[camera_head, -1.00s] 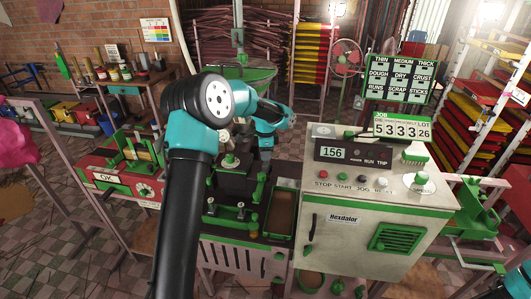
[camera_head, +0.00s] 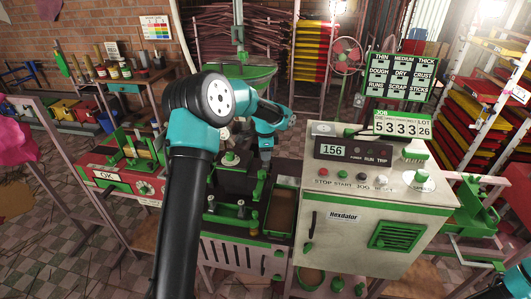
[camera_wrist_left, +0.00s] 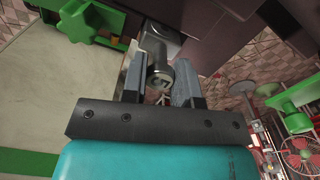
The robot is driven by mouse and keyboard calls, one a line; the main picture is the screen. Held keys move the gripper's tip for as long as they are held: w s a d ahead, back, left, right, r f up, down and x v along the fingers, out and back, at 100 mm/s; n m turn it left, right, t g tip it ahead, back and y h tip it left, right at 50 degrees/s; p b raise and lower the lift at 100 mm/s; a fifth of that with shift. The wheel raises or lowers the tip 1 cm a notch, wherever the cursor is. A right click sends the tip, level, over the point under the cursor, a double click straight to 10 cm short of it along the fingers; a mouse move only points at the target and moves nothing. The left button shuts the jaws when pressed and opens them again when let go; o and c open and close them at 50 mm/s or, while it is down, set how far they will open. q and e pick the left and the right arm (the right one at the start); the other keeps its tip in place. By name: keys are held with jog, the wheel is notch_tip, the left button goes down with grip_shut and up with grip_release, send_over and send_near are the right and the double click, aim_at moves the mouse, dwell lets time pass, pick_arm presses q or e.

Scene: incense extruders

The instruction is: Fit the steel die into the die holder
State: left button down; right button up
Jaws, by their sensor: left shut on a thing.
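My left gripper (camera_head: 265,157) reaches down over the dark extruder bench, left of the control box, its fingertips too small to make out in the head view. In the left wrist view the two grey fingers (camera_wrist_left: 160,82) are shut on a small round steel piece (camera_wrist_left: 160,75), which looks like the steel die. A steel body (camera_wrist_left: 160,38) shows just beyond it; I cannot tell whether they touch. I cannot pick out the die holder for certain. My right gripper is out of view; only a bit of that arm shows at the lower right edge.
The white control box (camera_head: 370,200), with green trim and a 156 display, stands right of the gripper. A red OK station (camera_head: 125,180) is at left. A green star-shaped knob (camera_wrist_left: 90,22) shows at upper left in the wrist view. Racks of trays stand at right.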

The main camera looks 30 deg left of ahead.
pick_arm(q)
jog(key=shift+f, duration=1)
dwell(0.9)
jog(key=c, duration=0.8)
grip_release()
notch_tip(320, 180, up, 17)
jog(key=shift+r, duration=0.2)
jog(key=shift+f, duration=0.1)
dwell(0.5)
